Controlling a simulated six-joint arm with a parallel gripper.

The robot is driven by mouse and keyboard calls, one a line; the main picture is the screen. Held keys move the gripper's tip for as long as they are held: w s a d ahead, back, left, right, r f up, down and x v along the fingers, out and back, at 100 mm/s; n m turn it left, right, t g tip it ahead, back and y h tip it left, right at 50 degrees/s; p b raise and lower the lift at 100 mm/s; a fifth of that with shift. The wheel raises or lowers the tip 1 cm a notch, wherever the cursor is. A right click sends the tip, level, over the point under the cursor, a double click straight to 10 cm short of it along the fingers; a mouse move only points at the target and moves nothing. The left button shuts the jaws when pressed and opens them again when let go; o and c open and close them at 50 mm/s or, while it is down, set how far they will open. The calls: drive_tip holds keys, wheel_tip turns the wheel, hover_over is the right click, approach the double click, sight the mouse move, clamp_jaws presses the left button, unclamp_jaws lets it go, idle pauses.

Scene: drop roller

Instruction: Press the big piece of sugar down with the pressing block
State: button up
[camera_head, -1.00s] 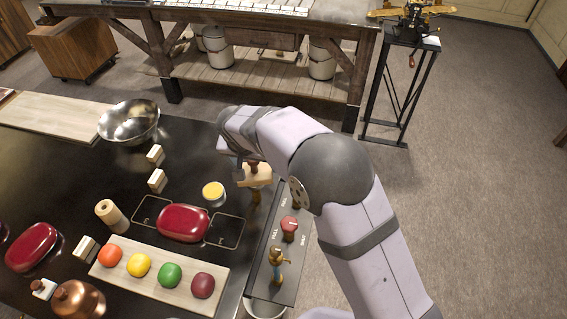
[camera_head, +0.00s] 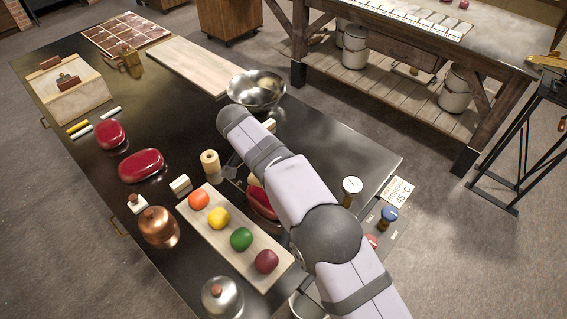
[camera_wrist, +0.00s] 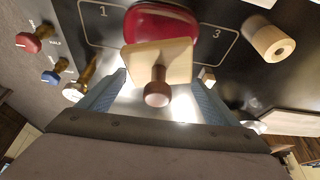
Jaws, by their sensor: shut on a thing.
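The big red piece of sugar (camera_wrist: 163,24) lies on the dark table between outlines marked 1 and 3. In the head view its red edge (camera_head: 262,204) shows, largely covered by my arm. The pressing block (camera_wrist: 175,62) is a pale wooden plate with a brown knob. In the wrist view it overlaps the near part of the red piece; I cannot tell whether they touch. My gripper (camera_wrist: 157,76) has its blue fingers shut on the plate's sides, with the knob between them.
A wooden tray (camera_head: 224,235) with several coloured balls lies near the red piece. A metal bowl (camera_head: 257,91), wooden cylinder (camera_head: 210,163), copper pot (camera_head: 158,229) and two other red pieces (camera_head: 141,166) stand around. Knobs (camera_head: 388,214) line the right edge.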

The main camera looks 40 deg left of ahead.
drive_tip(key=shift+f, duration=0.15)
drive_tip(key=shift+f+b, duration=1.95)
drive_tip(key=shift+f, duration=0.8)
drive_tip(key=shift+c, duration=0.2)
drive_tip(key=shift+f, duration=0.1)
drive_tip(key=shift+f+b, duration=0.6)
drive_tip(key=shift+f, duration=0.1)
drive_tip(key=shift+s+d+f, duration=0.1)
drive_tip(key=shift+f, duration=0.1)
drive_tip(key=shift+c, duration=0.5)
drive_tip(key=shift+d+f, duration=0.1)
drive_tip(key=shift+s, duration=0.1)
drive_tip(key=shift+a, duration=0.25)
